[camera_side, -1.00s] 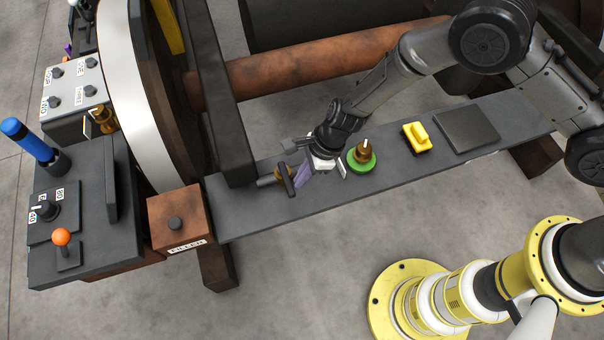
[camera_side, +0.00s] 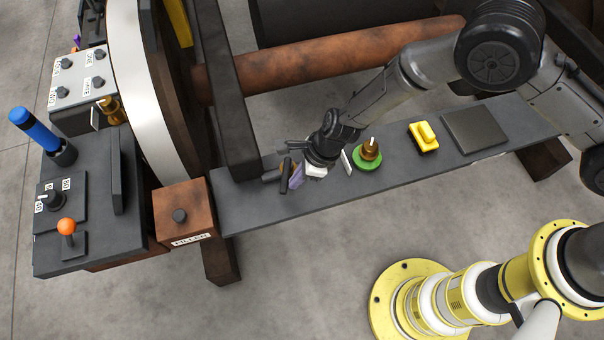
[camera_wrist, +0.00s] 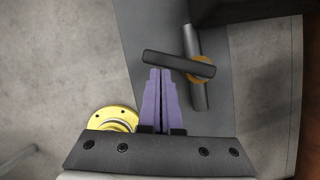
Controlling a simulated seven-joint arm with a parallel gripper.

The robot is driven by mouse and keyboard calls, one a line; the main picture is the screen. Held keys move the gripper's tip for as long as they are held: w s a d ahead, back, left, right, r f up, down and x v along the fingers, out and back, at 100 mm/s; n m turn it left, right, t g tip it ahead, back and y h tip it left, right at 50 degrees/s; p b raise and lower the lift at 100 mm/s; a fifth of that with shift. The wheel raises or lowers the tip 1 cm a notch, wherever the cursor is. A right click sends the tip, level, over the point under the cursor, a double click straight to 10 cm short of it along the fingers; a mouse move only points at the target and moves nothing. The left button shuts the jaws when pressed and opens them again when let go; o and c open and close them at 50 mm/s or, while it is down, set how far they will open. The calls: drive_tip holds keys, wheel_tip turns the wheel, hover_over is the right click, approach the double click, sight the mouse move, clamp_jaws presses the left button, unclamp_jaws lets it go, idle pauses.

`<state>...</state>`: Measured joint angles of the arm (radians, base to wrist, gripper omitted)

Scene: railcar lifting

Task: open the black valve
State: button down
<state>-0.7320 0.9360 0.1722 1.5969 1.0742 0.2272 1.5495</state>
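The black valve has a bar handle (camera_side: 286,174) on a short dark pipe with a brass fitting, lying on the dark plank. In the wrist view, the handle (camera_wrist: 178,64) lies crosswise over the valve's pipe (camera_wrist: 198,95), with the brass part (camera_wrist: 203,70) showing at their crossing. My gripper (camera_side: 296,178) is low over the plank beside the handle. In the wrist view, the purple fingers of my gripper (camera_wrist: 160,71) are together with nothing between them. Their tips are at the handle's left part; I cannot tell if they touch it.
On the plank (camera_side: 330,190), right of my gripper, are a green round base with a brass knob (camera_side: 368,155), a yellow block (camera_side: 424,137) and a dark square plate (camera_side: 474,131). A rusty filler box (camera_side: 184,208) stands left. A dark upright beam (camera_side: 226,110) is close behind the valve.

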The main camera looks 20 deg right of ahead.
drive_tip(key=shift+w+a, duration=0.2)
drive_tip(key=shift+a, duration=1.1)
drive_tip(key=shift+w+a, duration=0.55)
drive_tip(key=shift+a, duration=0.35)
drive_tip(key=shift+w+a, duration=0.3)
drive_tip(key=shift+w+a+m+t, duration=0.3)
drive_tip(key=shift+m, duration=0.5)
drive_tip(key=shift+w+a, duration=0.1)
drive_tip(key=shift+w, duration=0.25)
